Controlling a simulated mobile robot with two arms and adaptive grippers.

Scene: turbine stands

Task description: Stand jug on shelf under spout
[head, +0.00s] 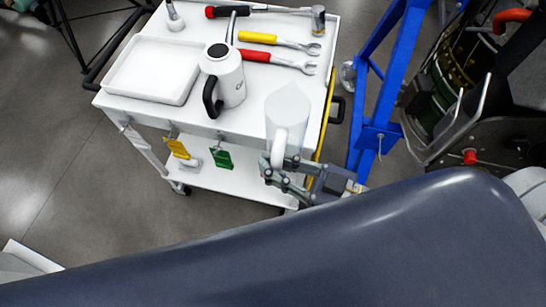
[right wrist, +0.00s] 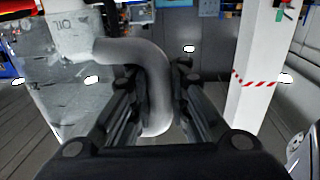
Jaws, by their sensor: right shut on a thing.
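In the right wrist view the handle runs down between the fingers, and part of the jug body (right wrist: 70,35) shows at the upper left. My left gripper is not in view. No spout with a shelf under it can be made out.
The white cart (head: 120,105) carries a white tray (head: 152,70), a white kettle with black handle (head: 231,85), wrenches (head: 278,60) and a hammer (head: 318,20). Yellow and green tags hang at its front. A blue frame (head: 388,80) stands right of the cart.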

